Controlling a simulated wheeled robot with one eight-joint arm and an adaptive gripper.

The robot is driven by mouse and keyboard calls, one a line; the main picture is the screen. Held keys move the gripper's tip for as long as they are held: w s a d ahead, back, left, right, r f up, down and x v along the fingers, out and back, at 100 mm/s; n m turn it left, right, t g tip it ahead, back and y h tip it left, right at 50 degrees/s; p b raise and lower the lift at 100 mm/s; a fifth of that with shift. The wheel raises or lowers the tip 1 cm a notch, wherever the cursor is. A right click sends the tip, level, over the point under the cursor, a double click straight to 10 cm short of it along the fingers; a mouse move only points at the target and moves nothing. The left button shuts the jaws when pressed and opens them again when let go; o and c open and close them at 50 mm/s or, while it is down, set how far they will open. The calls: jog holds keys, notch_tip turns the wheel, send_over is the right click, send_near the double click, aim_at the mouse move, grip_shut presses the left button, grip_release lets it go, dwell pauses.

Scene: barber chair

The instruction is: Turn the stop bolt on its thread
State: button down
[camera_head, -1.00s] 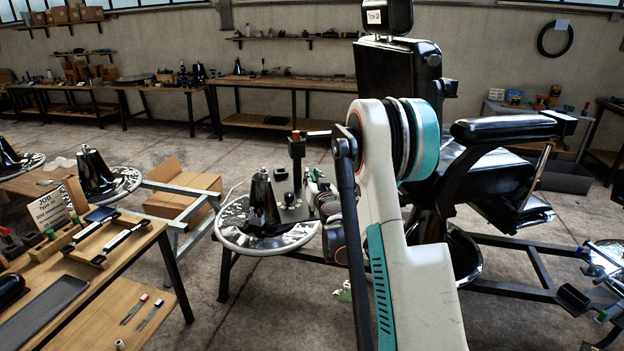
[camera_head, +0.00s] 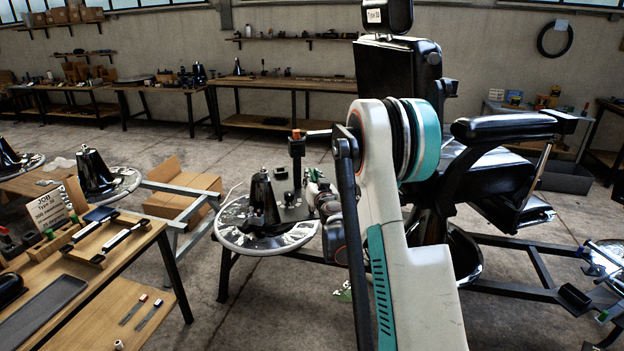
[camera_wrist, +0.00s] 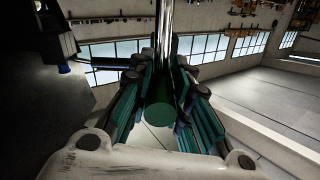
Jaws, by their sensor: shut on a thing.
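In the wrist view my gripper (camera_wrist: 163,78) is shut on a round dark green end piece (camera_wrist: 160,116), which I take for the head of the stop bolt. A shiny metal shaft (camera_wrist: 165,30) runs from it to the top of the picture, between the teal-padded fingers. In the head view my gripper (camera_head: 317,184) is small and partly behind my arm, at the right edge of the round metal plate (camera_head: 240,240). The bolt cannot be made out there.
A black cone-shaped part (camera_head: 263,203) and a black post with a red top (camera_head: 297,158) stand at the plate. The barber chair (camera_head: 400,80) is behind and right of my arm. A wooden bench (camera_head: 135,250) with tools is at left. Floor shows between bench and plate.

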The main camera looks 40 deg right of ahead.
jog(key=shift+f+b, duration=0.35)
jog(key=shift+f, duration=0.1)
dwell(0.4)
jog(key=shift+y, duration=0.4)
jog(key=n+t+y, duration=0.1)
jog(key=n+y, duration=0.1)
jog(key=y, duration=0.1)
jog(key=shift+d+n+b, duration=0.2)
jog(key=shift+n+b, duration=0.2)
jog(key=shift+a+n+y, duration=0.15)
jog(key=shift+n+y, duration=0.75)
jog(key=shift+y, duration=0.7)
jog(key=shift+y, duration=0.3)
